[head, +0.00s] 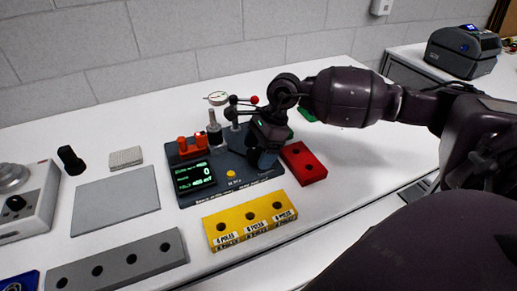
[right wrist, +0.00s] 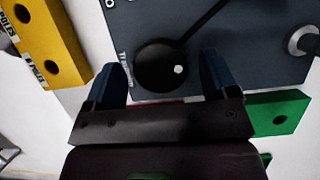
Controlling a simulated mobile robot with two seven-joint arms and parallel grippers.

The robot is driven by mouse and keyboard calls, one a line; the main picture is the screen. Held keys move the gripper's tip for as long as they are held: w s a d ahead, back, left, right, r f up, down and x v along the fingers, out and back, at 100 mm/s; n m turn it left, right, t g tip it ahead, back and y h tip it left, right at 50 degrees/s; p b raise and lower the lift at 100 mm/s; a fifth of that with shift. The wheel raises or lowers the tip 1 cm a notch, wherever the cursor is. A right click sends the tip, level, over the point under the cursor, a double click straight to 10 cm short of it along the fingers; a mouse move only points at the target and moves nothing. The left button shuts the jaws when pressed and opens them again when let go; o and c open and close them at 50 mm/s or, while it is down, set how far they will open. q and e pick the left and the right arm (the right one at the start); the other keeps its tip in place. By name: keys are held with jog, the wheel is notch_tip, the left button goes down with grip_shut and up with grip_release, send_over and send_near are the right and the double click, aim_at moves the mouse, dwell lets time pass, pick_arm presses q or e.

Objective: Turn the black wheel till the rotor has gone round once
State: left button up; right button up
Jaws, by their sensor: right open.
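The dark encoder board (head: 225,183) lies on the white table, with a lit green display (head: 194,176) that shows a large 0. The black wheel (right wrist: 160,65) is in the right wrist view, round, with a small pale spot on it. My right gripper (right wrist: 168,85) is open, one blue-grey finger on each side of the wheel. I cannot tell whether the fingers touch it. In the head view my right gripper (head: 267,158) is over the board's right side and hides the wheel. Behind it are thin arms with black balls and one red ball (head: 254,100), apparently the rotor. My left gripper is out of view.
A yellow holed block (head: 250,222) lies in front of the board and a red block (head: 303,163) to its right. A green block (right wrist: 278,112) is close by the right finger. A grey plate (head: 115,206) and grey holed block (head: 118,264) lie left.

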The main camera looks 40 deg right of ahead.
jog(key=c, duration=0.9)
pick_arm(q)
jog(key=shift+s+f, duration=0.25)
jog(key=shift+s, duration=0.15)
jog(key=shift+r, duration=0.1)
